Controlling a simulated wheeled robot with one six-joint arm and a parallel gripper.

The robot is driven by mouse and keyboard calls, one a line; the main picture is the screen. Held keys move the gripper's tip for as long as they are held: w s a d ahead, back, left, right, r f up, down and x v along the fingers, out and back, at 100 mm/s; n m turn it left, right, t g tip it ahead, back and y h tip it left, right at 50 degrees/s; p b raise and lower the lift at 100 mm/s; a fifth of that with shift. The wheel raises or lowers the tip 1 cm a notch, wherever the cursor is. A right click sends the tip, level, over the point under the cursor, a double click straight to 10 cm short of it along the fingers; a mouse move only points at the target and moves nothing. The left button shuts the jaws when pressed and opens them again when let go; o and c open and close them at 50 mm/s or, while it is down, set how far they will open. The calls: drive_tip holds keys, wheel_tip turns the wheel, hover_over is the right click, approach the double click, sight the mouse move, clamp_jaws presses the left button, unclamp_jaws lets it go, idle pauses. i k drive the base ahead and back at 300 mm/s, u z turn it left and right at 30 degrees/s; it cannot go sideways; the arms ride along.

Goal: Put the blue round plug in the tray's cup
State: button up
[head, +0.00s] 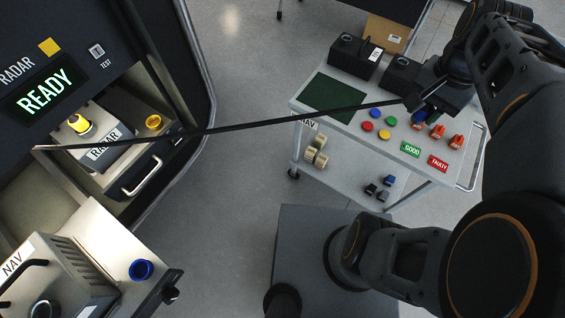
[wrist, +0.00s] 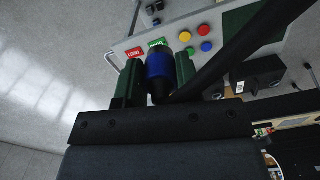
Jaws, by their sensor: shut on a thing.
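My gripper (head: 424,108) is over the cart top at the upper right, shut on the blue round plug (wrist: 159,66). In the wrist view the plug's blue band sits between the two fingers, with a dark part below it. In the head view the plug (head: 418,116) is mostly hidden by my gripper. A blue round cup (head: 141,269) stands on the pale tray (head: 112,238) beside the NAV unit at the lower left, far from my gripper. Its opening looks empty.
A long dark band (head: 250,125) stretches from my gripper to the RADAR bay. The cart (head: 345,118) holds coloured discs, orange-red plugs (head: 456,141), a green mat (head: 334,92) and black boxes. Floor between is clear.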

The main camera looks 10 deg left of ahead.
sight(142, 270)
drive_tip(key=u, duration=0.1)
drive_tip(key=i, duration=0.15)
drive_tip(key=u, duration=3.6)
